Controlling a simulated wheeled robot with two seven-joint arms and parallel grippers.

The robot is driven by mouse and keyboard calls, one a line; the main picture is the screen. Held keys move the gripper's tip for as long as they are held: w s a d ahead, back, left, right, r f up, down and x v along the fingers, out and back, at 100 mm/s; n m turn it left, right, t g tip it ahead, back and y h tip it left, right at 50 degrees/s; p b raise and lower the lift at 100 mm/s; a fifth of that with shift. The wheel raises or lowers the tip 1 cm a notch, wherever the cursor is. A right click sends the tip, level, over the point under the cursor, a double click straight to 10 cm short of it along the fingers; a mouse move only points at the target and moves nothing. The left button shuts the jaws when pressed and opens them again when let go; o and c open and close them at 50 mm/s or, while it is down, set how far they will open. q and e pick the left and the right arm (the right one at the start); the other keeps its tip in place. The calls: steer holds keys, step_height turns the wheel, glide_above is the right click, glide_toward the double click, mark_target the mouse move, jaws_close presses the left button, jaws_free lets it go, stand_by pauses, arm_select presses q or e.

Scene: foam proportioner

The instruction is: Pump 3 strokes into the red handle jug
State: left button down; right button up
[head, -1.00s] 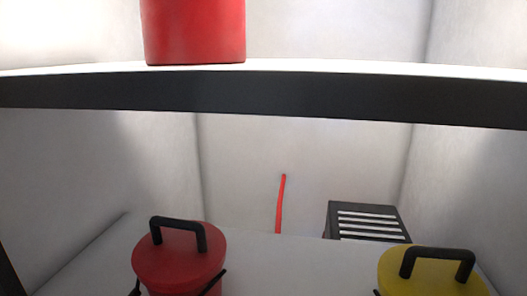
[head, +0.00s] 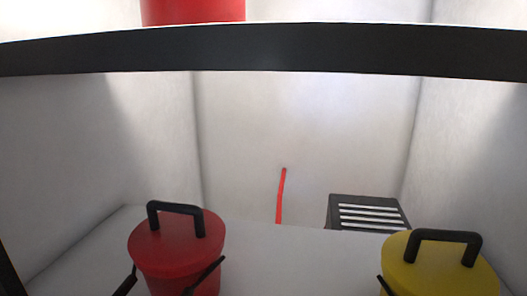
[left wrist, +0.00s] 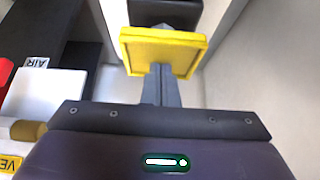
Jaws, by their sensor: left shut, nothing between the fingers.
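A red jug (head: 180,250) with a black handle on its lid stands at the lower left of the head view. A yellow jug (head: 435,268) with a black handle stands at the lower right. In the left wrist view my left gripper (left wrist: 158,82) is shut and empty. Its narrow grey fingers reach up to a yellow square plate (left wrist: 163,50), which covers the tips. I cannot tell whether they touch. A black block (left wrist: 165,12) is behind the plate. My right gripper is in neither view.
A dark shelf edge (head: 265,50) crosses the top of the head view, with a red container (head: 193,10) above. A red rod (head: 281,195) and a dark slatted box (head: 367,213) are at the back.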

arm_select(q)
steer(key=shift+s+f, duration=0.1)
steer(key=shift+f, duration=0.05)
step_height(320, 180, up, 3)
steer(key=p, duration=0.3)
steer(key=shift+p, duration=0.3)
steer(key=shift+r, duration=1.4)
steer(key=shift+f, duration=0.15)
